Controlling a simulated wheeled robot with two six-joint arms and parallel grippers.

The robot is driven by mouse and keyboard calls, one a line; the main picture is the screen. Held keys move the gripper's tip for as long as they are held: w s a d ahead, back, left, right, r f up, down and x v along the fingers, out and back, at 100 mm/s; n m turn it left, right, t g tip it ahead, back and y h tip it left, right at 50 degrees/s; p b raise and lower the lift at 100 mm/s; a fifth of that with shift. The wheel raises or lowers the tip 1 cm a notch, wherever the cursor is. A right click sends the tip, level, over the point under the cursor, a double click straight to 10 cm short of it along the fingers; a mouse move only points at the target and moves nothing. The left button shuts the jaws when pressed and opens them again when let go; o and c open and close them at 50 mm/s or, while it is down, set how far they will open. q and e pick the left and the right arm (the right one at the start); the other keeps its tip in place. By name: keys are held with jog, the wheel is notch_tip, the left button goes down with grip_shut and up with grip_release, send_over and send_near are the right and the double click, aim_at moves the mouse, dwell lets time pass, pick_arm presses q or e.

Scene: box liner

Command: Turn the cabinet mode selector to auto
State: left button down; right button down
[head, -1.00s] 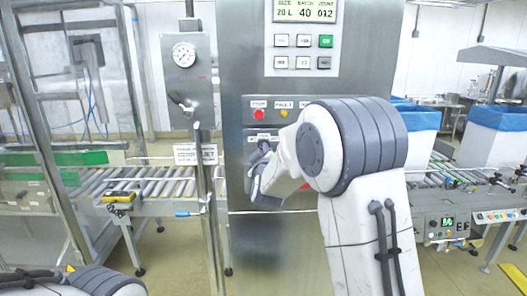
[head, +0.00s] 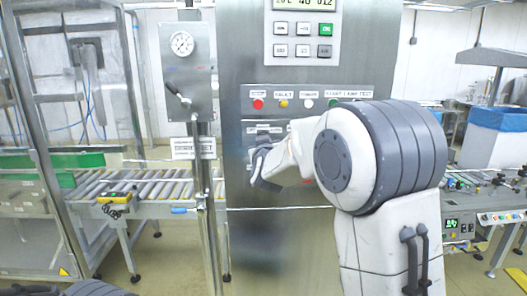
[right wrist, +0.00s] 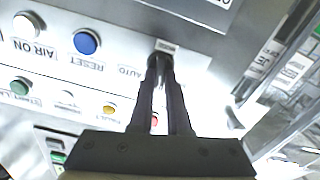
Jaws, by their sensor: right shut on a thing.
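The steel cabinet (head: 300,225) stands in the middle of the head view. My right gripper (right wrist: 161,62) is shut on the selector; which way the selector points cannot be told. In the head view my right gripper (head: 260,168) is against the cabinet front, and my arm hides part of the panel. My left gripper is out of view.
In the right wrist view, a blue RESET button (right wrist: 87,41) and a white AIR ON button (right wrist: 28,24) sit beside the selector. A red button (head: 258,104) is in the row above. A lever panel (head: 187,75) on a post stands left of the cabinet, before a roller conveyor (head: 150,190).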

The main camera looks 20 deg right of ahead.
jog(key=m+b, duration=0.2)
jog(key=m, duration=0.1)
jog(key=m+b, duration=0.3)
jog(key=m, duration=0.1)
jog(key=m+b, duration=0.3)
jog(key=m, duration=0.1)
jog(key=shift+s+d+f, duration=0.1)
jog(key=shift+d+f, duration=0.05)
jog(key=shift+d, duration=0.15)
jog(key=shift+m+b, duration=0.3)
jog(key=shift+m, duration=0.1)
jog(key=c, duration=0.9)
grip_release()
jog(key=v, duration=1)
jog(key=shift+s, duration=0.25)
